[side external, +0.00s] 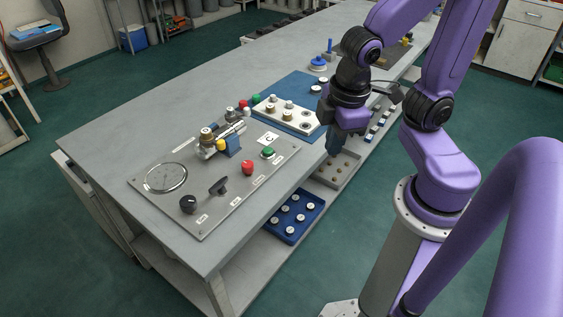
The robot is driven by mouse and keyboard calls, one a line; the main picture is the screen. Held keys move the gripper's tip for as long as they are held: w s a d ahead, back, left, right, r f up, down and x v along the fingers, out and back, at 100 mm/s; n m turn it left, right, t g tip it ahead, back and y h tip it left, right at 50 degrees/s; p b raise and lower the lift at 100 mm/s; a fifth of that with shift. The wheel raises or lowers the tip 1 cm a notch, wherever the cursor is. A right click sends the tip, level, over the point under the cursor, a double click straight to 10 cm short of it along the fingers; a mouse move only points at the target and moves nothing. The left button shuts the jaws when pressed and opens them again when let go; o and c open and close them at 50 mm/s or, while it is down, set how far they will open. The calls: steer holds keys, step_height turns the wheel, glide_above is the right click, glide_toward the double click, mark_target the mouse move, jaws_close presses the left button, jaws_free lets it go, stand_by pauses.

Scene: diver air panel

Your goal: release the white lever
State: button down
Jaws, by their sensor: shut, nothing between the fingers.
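The grey air panel (225,205) lies on the bench with a round gauge (165,178), a black knob (188,204), a black lever handle (218,187), a red knob (247,167) and a green button (268,153). Small white labels sit beside these controls. I cannot make out a white lever on the panel. A cluster of brass and silver fittings with a blue block (232,146) stands at its back. My gripper (332,151) is shut and empty, pointing down near the bench's right edge, to the right of the panel and apart from it.
A blue mat (299,88) with a white fittings block (285,115) lies behind the panel, close to my gripper. A blue tray (294,216) of round parts sits on the lower shelf. The bench's left part is clear.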

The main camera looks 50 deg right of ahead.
steer(key=shift+n+g+y, duration=0.3)
steer(key=shift+n+g, duration=0.2)
steer(key=shift+n, duration=0.3)
steer(key=s, duration=0.4)
steer(key=shift+r, duration=0.2)
steer(key=c, duration=1.3)
jaws_free()
steer(key=shift+s, duration=0.3)
steer(key=shift+c, duration=0.2)
steer(key=o, duration=0.4)
steer(key=shift+w+a+r, duration=0.25)
steer(key=shift+c, duration=0.2)
steer(key=w+a+r+m, duration=0.1)
steer(key=w+a+r, duration=0.2)
steer(key=w, duration=0.8)
step_height(320, 180, up, 2)
steer(key=r+m, duration=0.1)
steer(key=m, duration=0.3)
glide_above(247, 108)
step_height(247, 108, down, 18)
steer(key=shift+r, duration=0.25)
